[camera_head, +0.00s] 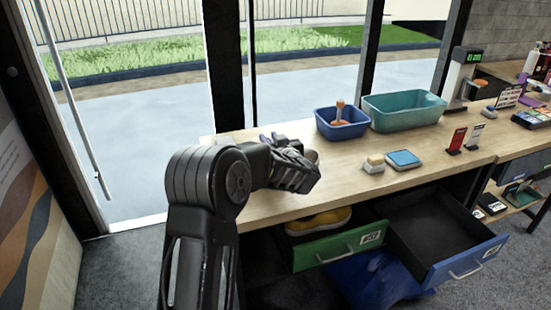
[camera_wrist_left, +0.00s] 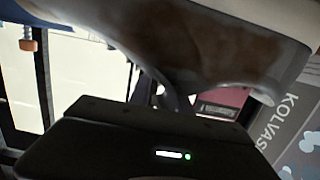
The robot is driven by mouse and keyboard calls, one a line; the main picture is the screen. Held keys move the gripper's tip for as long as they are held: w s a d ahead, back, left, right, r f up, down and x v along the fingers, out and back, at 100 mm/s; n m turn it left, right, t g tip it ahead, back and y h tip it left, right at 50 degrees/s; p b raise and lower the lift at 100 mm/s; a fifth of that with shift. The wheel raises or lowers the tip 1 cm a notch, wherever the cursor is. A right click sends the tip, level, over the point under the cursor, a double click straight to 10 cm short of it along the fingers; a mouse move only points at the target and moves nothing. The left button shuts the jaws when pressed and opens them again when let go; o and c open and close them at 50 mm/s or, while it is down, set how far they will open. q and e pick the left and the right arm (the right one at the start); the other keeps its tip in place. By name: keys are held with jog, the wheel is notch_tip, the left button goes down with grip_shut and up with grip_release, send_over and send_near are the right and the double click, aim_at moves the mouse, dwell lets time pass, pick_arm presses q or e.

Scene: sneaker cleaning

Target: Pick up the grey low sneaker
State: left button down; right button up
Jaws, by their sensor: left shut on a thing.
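My left gripper (camera_head: 296,172) reaches over the left part of the wooden counter and is shut on a sneaker. In the left wrist view, the grey low sneaker (camera_wrist_left: 190,35) fills the top, very close, pale with brown dirt stains. Its full shape is cut off there. In the head view the gripper and forearm hide most of it; only a small brownish bit (camera_head: 312,156) shows beyond the fingers. I cannot tell whether it touches the counter. My right gripper is not in view.
The counter holds a blue basin (camera_head: 341,129) with a brush, a teal tub (camera_head: 404,111), a blue pad (camera_head: 403,159) and a small block (camera_head: 374,164). A blue-fronted drawer (camera_head: 466,264) stands open, empty.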

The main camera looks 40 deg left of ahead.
pick_arm(q)
jog(key=shift+r, duration=0.1)
notch_tip(320, 180, up, 10)
jog(key=p, duration=0.1)
dwell(0.3)
dwell(0.4)
